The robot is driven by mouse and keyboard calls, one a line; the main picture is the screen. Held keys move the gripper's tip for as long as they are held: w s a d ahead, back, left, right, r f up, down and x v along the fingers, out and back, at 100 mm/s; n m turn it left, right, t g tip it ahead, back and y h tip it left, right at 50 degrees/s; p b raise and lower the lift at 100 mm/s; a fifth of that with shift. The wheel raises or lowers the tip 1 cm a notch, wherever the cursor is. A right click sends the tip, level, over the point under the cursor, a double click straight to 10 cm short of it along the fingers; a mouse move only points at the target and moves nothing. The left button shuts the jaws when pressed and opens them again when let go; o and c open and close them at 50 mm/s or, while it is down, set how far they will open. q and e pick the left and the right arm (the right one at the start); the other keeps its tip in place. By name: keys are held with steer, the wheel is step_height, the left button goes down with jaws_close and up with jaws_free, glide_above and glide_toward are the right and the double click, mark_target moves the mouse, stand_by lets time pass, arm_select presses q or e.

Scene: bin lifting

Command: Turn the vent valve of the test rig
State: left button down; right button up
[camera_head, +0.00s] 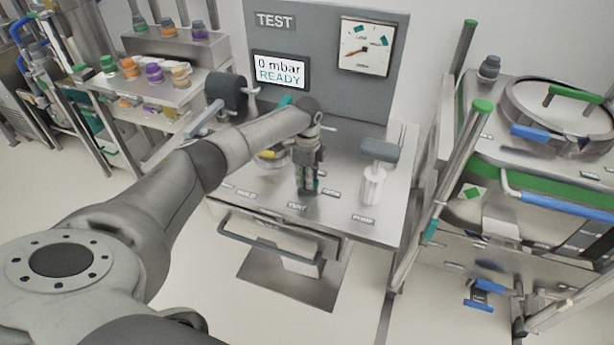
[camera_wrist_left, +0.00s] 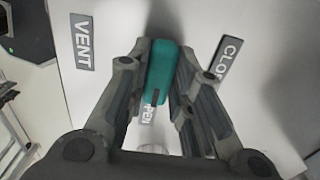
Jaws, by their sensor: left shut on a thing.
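The test rig (camera_head: 345,215) stands ahead with a metal worktop and a grey back panel. The vent valve's teal handle (camera_wrist_left: 162,72) shows between my left fingers in the left wrist view, beside a VENT label (camera_wrist_left: 82,42). An OPEN label (camera_wrist_left: 149,110) is partly hidden by the handle, and a label reading CLO... (camera_wrist_left: 229,55) is partly covered by a finger. My left gripper (camera_head: 308,188) points down at the worktop near its front and is shut on the handle. It also shows in the left wrist view (camera_wrist_left: 160,90). My right gripper is not in view.
The panel's display (camera_head: 280,70) reads 0 mbar READY, beside a dial gauge (camera_head: 364,47). A white pump with a grey handle (camera_head: 378,152) stands to the right on the worktop. A cart with green-capped posts (camera_head: 482,106) stands at right.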

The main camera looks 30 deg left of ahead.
arm_select(q)
steer(key=n+p, duration=0.2)
steer(key=n, duration=0.2)
steer(key=shift+r, duration=0.15)
steer(key=n+p, duration=0.2)
steer(key=n, duration=0.3)
steer(key=n+p, duration=0.2)
steer(key=n, duration=0.3)
steer(key=shift+w+n+p, duration=0.1)
steer(key=shift+n+p, duration=0.4)
steer(key=shift+n, duration=1.4)
steer(key=c, duration=1.3)
jaws_free()
